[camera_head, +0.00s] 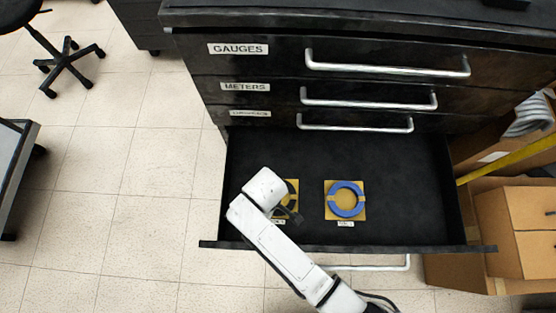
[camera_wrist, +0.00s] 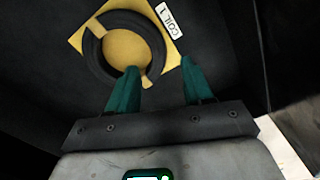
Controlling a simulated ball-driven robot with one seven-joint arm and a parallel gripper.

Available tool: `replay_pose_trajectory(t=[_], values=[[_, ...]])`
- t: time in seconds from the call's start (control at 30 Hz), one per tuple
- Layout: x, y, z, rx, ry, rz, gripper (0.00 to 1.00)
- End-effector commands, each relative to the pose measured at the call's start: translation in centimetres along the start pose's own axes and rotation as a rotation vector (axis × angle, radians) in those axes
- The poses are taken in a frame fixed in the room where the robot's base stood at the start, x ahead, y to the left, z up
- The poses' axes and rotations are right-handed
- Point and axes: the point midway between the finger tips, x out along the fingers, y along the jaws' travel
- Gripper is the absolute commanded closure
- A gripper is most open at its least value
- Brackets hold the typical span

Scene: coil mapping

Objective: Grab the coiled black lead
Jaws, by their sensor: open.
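The coiled black lead (camera_wrist: 97,66) is a black ring on a yellow square pad (camera_wrist: 78,40), beside a white label reading "COIL 1" (camera_wrist: 170,20). In the head view the coil (camera_head: 292,187) is mostly hidden behind my arm. My gripper (camera_wrist: 158,80) has teal fingers spread apart, with nothing between them. Its left fingertip overlaps the near edge of the ring in the wrist view, and I cannot tell whether it touches. The right fingertip is beyond the pad's right side. In the head view my gripper (camera_head: 290,215) is over the left part of the open drawer.
The open drawer (camera_head: 400,180) also holds a blue coil (camera_head: 345,212) on a yellow pad, right of the black one. Closed drawers with handles, one labelled "GAUGES" (camera_head: 238,49), rise above. Cardboard boxes (camera_head: 515,230) stand at the right. The drawer's right side is bare.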

Motion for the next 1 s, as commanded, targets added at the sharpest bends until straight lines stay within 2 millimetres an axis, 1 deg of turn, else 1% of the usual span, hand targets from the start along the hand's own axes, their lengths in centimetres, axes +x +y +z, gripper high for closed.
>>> replay_pose_trajectory(t=[0.33,0.47,0.67,0.77,1.0], values=[[4.5,0.2,0.2,0.000,-0.001,0.000,0.49],[5.1,0.2,0.2,0.000,0.000,0.000,0.49],[5.1,0.2,0.3,0.000,0.001,0.000,0.49],[5.1,0.2,0.3,0.000,0.001,0.000,0.57],[5.1,0.2,0.3,0.000,0.001,0.000,0.80]])
